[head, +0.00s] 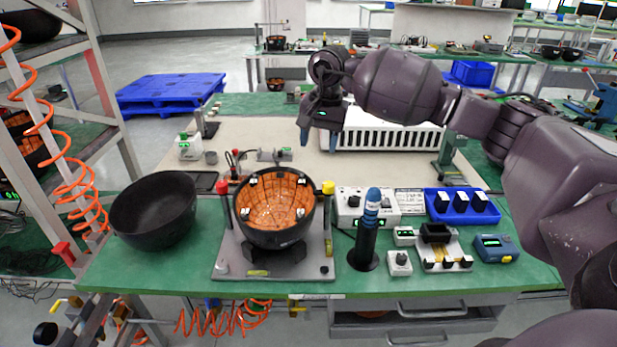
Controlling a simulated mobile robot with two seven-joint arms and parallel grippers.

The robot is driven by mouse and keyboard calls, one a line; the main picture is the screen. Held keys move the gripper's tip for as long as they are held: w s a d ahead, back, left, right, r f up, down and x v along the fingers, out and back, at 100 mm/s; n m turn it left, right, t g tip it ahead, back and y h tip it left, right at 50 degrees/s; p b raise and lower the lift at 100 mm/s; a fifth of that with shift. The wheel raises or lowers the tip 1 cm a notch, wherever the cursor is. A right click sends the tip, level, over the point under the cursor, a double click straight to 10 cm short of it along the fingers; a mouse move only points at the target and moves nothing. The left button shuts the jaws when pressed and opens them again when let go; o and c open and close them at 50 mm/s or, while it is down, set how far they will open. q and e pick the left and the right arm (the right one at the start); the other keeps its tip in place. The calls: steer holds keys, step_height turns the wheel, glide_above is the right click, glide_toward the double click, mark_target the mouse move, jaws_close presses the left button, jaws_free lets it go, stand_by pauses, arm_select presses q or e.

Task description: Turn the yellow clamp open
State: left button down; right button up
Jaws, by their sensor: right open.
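The yellow clamp (328,188) is a small yellow cap on a post at the right of the fixture, beside the rim of a black bowl with an orange tiled inside (273,205). A red clamp (222,188) sits on the opposite post at the left. The fixture stands on a grey base plate (230,262). My right gripper (318,141) is open and empty, pointing down, and appears above and behind the yellow clamp, apart from it. Whether the yellow clamp is turned open or closed cannot be told. My left gripper is out of view.
A black bowl (153,212) stands left of the fixture. A blue-topped dark stand (369,225) rises close on the right, with control boxes and a blue tray (436,214) further right. A white slotted unit (385,140) lies behind. An orange coiled hose (70,190) hangs at the left.

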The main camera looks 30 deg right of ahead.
mark_target(329, 183)
steer(key=f+n, duration=0.1)
steer(key=f, duration=0.2)
steer(key=s+d+f, duration=0.1)
steer(key=f, duration=0.3)
steer(key=s+f+n, duration=0.1)
steer(key=f, duration=0.2)
steer(key=shift+d+f+n+g+h, duration=0.3)
steer(key=shift+f+g+h, duration=0.1)
steer(key=shift+c, duration=0.3)
steer(key=c, duration=0.9)
